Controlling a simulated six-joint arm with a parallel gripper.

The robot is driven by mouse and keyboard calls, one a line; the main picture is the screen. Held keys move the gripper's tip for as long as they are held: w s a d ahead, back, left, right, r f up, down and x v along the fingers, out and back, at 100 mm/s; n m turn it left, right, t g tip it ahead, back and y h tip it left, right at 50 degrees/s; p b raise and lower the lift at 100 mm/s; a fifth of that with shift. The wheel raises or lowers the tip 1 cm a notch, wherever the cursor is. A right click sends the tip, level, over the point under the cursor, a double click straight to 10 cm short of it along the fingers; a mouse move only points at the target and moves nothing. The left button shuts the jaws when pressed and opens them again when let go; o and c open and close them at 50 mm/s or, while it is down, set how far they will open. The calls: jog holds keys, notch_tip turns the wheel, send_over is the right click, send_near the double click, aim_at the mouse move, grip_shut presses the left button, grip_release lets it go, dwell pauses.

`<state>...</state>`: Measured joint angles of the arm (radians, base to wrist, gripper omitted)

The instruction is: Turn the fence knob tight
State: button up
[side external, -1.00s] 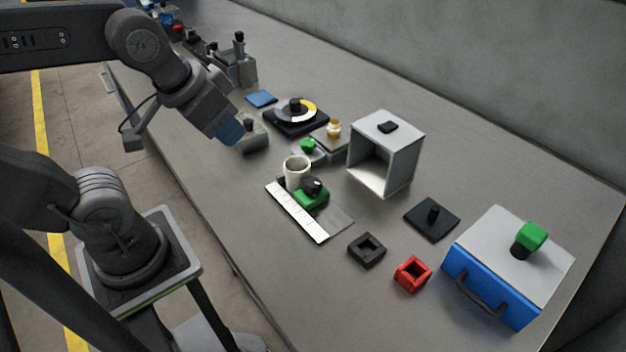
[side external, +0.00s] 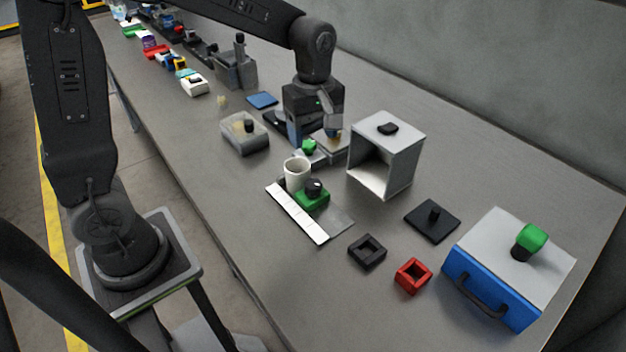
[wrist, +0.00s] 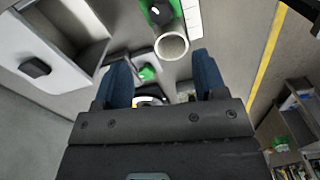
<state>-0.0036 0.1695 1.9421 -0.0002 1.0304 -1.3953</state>
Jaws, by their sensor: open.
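My gripper (side external: 316,138) is open and points down over the reel stand area. Its blue fingers show in the wrist view (wrist: 163,72), with nothing held between them. A black knob (side external: 313,185) on a green block (side external: 311,200) sits beside the white scale strip (side external: 296,214); it also shows at the top of the wrist view (wrist: 160,13). A green knob (side external: 309,146) stands just below my gripper and lies between the fingers in the wrist view (wrist: 147,72). A brass knob (side external: 333,133) is mostly hidden by my gripper. I cannot tell which is the fence knob.
A white cup (side external: 297,170) stands close to the green block. A grey open-front box (side external: 401,140) stands to the right of my gripper. A blue drawer box (side external: 490,287) is at the front right.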

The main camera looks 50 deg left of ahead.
aim_at(313, 183)
notch_tip(313, 183, down, 13)
jog(key=shift+r, duration=0.15)
dwell(0.4)
jog(key=c, duration=0.9)
jog(key=shift+m, duration=0.8)
jog(key=o, duration=0.9)
jog(key=shift+r, duration=0.1)
